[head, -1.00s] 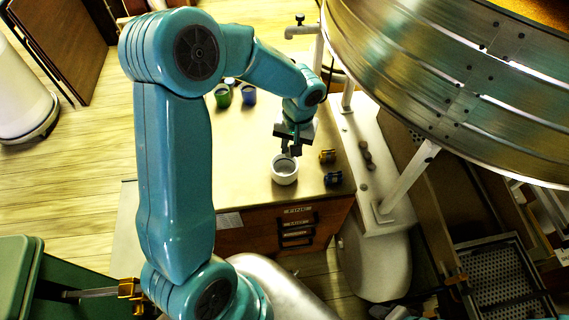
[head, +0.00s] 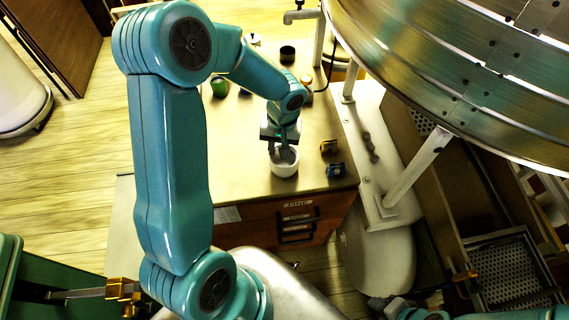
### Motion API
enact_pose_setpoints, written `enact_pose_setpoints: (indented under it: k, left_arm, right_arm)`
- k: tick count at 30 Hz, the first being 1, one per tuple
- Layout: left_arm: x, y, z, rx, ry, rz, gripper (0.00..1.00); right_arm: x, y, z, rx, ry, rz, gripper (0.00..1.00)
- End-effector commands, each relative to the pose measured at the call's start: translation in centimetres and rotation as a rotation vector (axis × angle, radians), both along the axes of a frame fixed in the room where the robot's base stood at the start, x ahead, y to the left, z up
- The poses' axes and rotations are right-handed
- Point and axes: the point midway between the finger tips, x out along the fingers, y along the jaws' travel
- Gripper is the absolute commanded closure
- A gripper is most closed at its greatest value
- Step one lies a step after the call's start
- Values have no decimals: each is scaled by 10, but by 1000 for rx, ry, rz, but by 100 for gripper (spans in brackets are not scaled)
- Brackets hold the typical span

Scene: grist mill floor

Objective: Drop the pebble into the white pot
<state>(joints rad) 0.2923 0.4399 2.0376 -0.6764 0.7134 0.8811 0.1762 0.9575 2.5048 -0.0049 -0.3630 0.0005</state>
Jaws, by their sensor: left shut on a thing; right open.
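The white pot (head: 285,168) stands upright near the front of the metal-topped bench, in the middle of the head view. My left gripper (head: 285,154) reaches down from above, with its fingertips at the pot's mouth, over or just inside the rim. It is shut on a small grey thing, which I take to be the pebble; the fingers and the small scale hide its outline. I cannot tell whether it touches the pot.
A yellow-and-dark small item (head: 328,146) and a blue one (head: 335,170) lie right of the pot. A green cup (head: 219,88) and a dark cup (head: 287,54) stand farther back. A large metal drum (head: 460,80) overhangs the right side. Bare bench lies left of the pot.

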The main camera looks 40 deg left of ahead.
Motion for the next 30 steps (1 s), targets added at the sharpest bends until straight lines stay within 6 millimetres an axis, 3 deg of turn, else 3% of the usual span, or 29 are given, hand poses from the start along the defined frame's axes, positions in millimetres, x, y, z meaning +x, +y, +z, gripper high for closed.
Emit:
enact_pose_setpoints:
  k: [4, 5, 7, 16, 20, 30]
  left_arm:
    - [1, 1, 1, 0, 0, 0, 100]
    - [1, 1, 1, 0, 0, 0, 69]
    - [1, 2, 1, 0, 0, 0, 46]
    - [2, 1, 2, 1, -1, 0, 46]
    - [3, 1, 14, 3, -4, 1, 46]
    - [8, -5, 99, 2, -7, 0, 46]
  right_arm:
    - [0, 0, 1, 0, 0, 0, 56]
    - [0, 0, 1, 0, 0, 0, 56]
    - [0, 0, 1, 0, 0, 0, 56]
    - [0, 0, 1, 0, 0, 0, 56]
    - [0, 0, 2, 0, 0, 0, 56]
    - [0, 0, 5, 0, 0, 0, 56]
